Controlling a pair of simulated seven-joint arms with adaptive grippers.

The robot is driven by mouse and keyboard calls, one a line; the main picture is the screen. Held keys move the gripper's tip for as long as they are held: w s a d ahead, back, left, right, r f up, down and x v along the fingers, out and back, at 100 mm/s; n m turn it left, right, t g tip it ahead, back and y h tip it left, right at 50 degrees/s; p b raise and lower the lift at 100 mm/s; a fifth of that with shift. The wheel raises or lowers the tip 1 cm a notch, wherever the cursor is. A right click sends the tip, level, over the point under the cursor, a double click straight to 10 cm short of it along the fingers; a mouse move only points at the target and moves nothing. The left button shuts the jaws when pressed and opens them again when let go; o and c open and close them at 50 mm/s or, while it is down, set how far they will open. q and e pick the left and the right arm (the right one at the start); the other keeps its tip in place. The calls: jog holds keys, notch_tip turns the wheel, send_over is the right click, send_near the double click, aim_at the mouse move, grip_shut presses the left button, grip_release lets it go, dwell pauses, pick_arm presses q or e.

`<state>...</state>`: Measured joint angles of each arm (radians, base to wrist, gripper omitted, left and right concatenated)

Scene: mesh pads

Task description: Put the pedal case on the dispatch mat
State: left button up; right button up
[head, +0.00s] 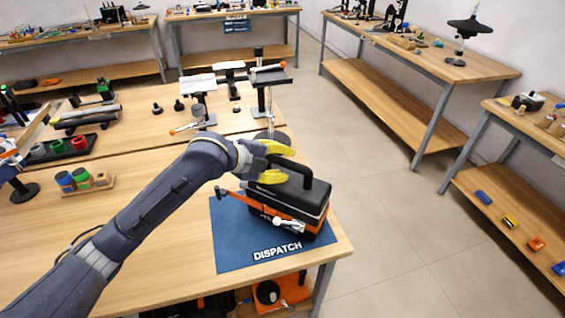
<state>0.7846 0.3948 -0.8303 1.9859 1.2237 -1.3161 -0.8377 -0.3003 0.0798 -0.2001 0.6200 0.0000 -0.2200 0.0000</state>
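The pedal case (312,197), a black box with a raised handle and an orange lower part, rests on the blue dispatch mat (232,250), toward its right side. The mat's white DISPATCH lettering shows in front of it. My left gripper (273,162) has two yellow fingers, set apart, at the left end of the case's handle (290,163). The fingers look open around or beside the handle; contact is unclear. An orange bar with a silver fitting (288,225) lies across the front of the case. My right gripper is not in view.
The wooden table (160,250) is mostly clear left of the mat; its right edge is close to the case. Coloured cups (82,178) stand in a holder at left. Other benches line the walls.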

pick_arm(q)
jog(key=shift+r, duration=0.1)
jog(key=v, duration=1.2)
jog(key=shift+a, duration=0.1)
